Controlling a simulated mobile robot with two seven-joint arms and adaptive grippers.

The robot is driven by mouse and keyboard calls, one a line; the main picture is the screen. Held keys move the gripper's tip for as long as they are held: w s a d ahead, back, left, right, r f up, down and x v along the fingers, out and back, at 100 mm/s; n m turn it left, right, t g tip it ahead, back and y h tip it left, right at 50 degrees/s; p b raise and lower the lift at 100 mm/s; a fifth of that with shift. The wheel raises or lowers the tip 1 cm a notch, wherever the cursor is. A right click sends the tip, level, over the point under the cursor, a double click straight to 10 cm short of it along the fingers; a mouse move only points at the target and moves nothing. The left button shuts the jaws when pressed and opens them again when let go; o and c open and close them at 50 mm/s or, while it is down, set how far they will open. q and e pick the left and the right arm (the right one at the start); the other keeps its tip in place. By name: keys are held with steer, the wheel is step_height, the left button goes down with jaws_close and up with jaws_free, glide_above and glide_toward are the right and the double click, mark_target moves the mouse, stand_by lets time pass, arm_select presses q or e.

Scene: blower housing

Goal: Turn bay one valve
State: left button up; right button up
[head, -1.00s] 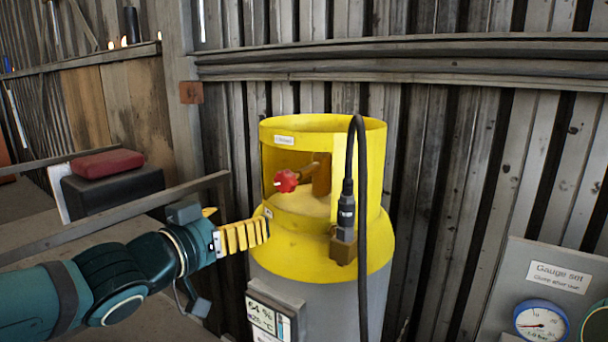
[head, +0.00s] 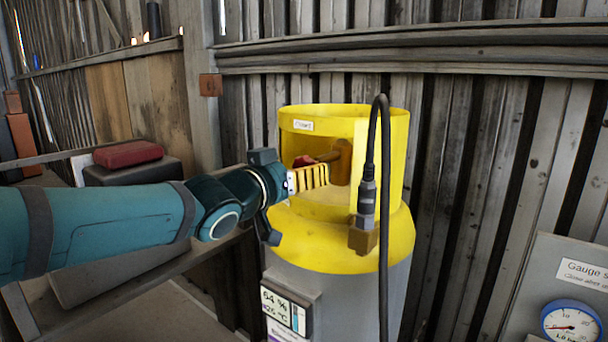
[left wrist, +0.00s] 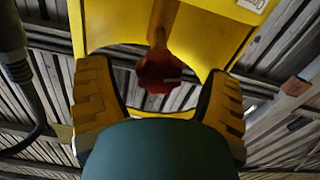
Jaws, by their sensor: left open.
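The valve's red knob (head: 303,161) sits inside the yellow collar (head: 398,150) of a grey cylinder (head: 350,310). My left gripper (head: 318,177) is at the collar's opening, and its yellow fingers hide part of the knob in the head view. In the left wrist view the red knob (left wrist: 160,72) lies ahead, between the spread fingers (left wrist: 158,95). The fingers are open, with a gap visible on both sides of the knob. My right gripper is not in view.
A black cable (head: 384,200) with a connector (head: 366,205) hangs over the front right of the collar. A display (head: 284,312) is on the cylinder. A gauge panel (head: 570,260) stands at right. A red case (head: 128,153) lies on a dark box at left.

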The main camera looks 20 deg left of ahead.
arm_select(q)
steer(key=shift+w+d, duration=0.25)
steer(key=shift+w, duration=0.4)
steer(key=c, duration=1.2)
